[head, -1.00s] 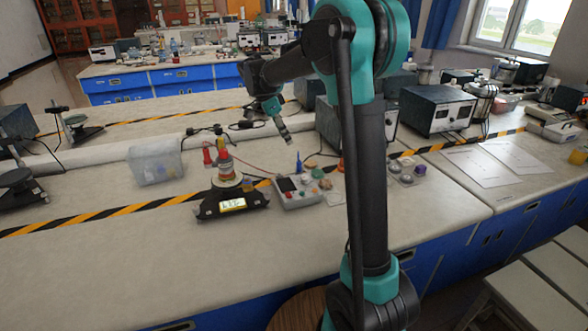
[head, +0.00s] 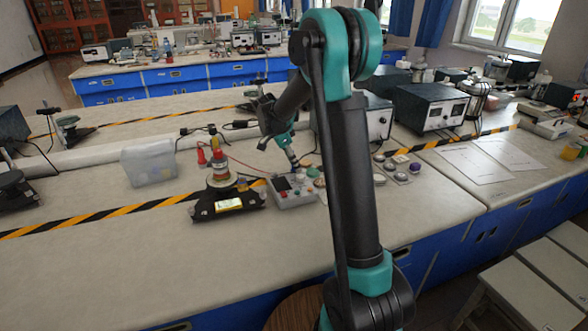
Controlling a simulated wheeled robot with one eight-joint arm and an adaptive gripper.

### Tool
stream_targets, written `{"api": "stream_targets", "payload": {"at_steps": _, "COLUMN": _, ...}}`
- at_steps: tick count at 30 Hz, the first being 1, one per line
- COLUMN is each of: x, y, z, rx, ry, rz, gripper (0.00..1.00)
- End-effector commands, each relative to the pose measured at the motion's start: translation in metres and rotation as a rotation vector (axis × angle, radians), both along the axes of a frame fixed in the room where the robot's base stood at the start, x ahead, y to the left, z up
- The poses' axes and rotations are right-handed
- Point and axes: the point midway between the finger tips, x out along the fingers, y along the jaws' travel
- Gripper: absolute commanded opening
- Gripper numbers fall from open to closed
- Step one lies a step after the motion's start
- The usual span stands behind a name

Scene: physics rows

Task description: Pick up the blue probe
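My gripper (head: 291,160) points down at the back edge of the small grey control box (head: 292,193) on the bench. It is small and dark here, so I cannot tell whether its fingers are open or shut. The blue probe is not clearly visible now. It appears hidden behind or between the gripper fingers at the back of the box.
A black device with a red and yellow column (head: 221,176) stands left of the box. Round knobs on a plate (head: 396,168) lie right, beyond my arm. The front bench top is bare.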

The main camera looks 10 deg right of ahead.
Motion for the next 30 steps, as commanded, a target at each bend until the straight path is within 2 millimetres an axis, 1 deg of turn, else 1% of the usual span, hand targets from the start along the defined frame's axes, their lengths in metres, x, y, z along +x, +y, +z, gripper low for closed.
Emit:
{"api": "stream_targets", "payload": {"at_steps": 3, "x": 0.0005, "y": -0.0016, "z": -0.0036, "rx": 0.0, "ry": 0.0, "rz": 0.0, "gripper": 0.39}}
{"api": "stream_targets", "payload": {"at_steps": 8, "x": 0.0005, "y": -0.0015, "z": -0.0036, "rx": 0.0, "ry": 0.0, "rz": 0.0, "gripper": 0.39}}
{"api": "stream_targets", "payload": {"at_steps": 11, "x": 0.0005, "y": -0.0015, "z": -0.0035, "rx": 0.0, "ry": 0.0, "rz": 0.0, "gripper": 0.28}}
{"api": "stream_targets", "payload": {"at_steps": 15, "x": 0.0005, "y": -0.0013, "z": -0.0034, "rx": 0.0, "ry": 0.0, "rz": 0.0, "gripper": 0.11}}
{"api": "stream_targets", "payload": {"at_steps": 18, "x": 0.0005, "y": -0.0013, "z": -0.0034, "rx": 0.0, "ry": 0.0, "rz": 0.0, "gripper": 0.0}}
{"api": "stream_targets", "payload": {"at_steps": 30, "x": 0.0003, "y": -0.0009, "z": -0.0035, "rx": 0.001, "ry": 0.0, "rz": 0.0, "gripper": 0.0}}
